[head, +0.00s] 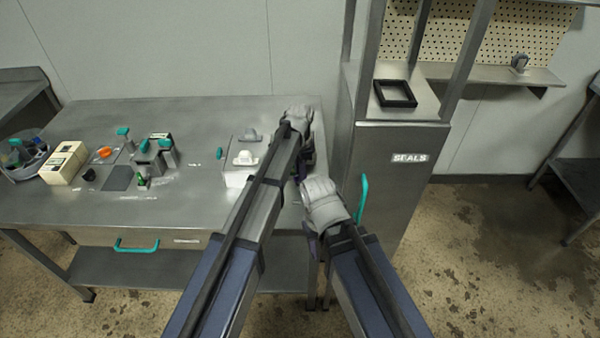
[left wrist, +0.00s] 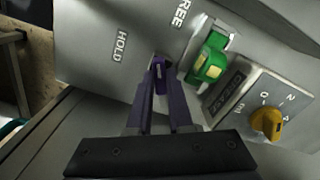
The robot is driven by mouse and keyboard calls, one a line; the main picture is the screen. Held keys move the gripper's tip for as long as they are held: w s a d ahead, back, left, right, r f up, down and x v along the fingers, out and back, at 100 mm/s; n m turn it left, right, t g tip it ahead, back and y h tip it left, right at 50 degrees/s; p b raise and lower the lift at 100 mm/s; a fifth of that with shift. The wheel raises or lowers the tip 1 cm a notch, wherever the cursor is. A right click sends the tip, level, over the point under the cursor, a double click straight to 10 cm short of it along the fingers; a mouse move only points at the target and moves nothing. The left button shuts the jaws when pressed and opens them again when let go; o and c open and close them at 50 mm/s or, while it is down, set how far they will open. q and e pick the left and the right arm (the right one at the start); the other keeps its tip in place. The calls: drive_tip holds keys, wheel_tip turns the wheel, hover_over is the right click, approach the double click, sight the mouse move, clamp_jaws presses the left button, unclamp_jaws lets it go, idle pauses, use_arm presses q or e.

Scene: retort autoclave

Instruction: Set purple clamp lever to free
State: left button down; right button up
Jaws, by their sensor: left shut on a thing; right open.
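The purple clamp lever (left wrist: 161,76) shows in the left wrist view on a grey metal panel (left wrist: 90,45), near the "HOLD" label (left wrist: 121,46) and the partly cut-off "FREE" label (left wrist: 180,12). My left gripper (left wrist: 160,92) is shut on the lever, with its dark purple fingers at either side of it. I cannot tell which label the lever points to. In the head view my left gripper (head: 299,122) is at the table's right end, and its own arm hides the lever and panel. My right gripper (head: 318,222) is lower, in front of the table's right edge; its fingers are mostly hidden.
Beside the lever are a green rocker switch (left wrist: 209,62) and a yellow knob (left wrist: 267,122). A pale box (head: 65,163), an orange item (head: 104,152) and teal-handled fixtures (head: 163,150) stand on the steel table (head: 200,115). The "SEALS" cabinet (head: 400,190) with a teal handle is close to my right gripper.

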use_arm(q)
drive_tip(key=m, duration=0.5)
drive_tip(key=shift+m, duration=0.3)
idle(0.4)
drive_tip(key=c, duration=0.8)
unclamp_jaws()
wheel_tip(320, 180, up, 8)
drive_tip(key=p, duration=0.8)
drive_tip(key=shift+f, duration=0.15)
